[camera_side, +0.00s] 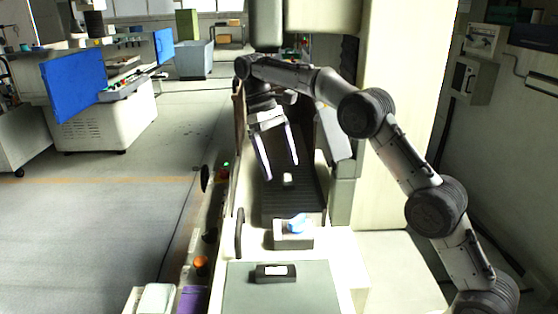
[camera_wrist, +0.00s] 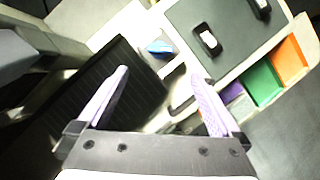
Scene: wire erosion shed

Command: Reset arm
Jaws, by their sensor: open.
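My gripper (camera_side: 281,172) is open in the side view, fingers pointing down over a dark ribbed bed (camera_side: 268,204) inside the machine. In the wrist view the pale fingers of my gripper (camera_wrist: 160,75) are spread wide with nothing between them. The dark ribbed bed (camera_wrist: 90,95) lies below and to the left there. A small white piece (camera_side: 288,179) shows near the fingertips in the side view; I cannot tell its distance from them. My arm reaches in from the right, bent at several joints.
A blue piece (camera_side: 297,224) sits on a small block in front of the bed. A dark block with a white face (camera_side: 275,271) lies on a grey-green mat (camera_side: 318,288). Orange (camera_wrist: 290,60), green (camera_wrist: 263,82) and purple (camera_wrist: 232,93) compartments line the side. Machine walls flank my gripper.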

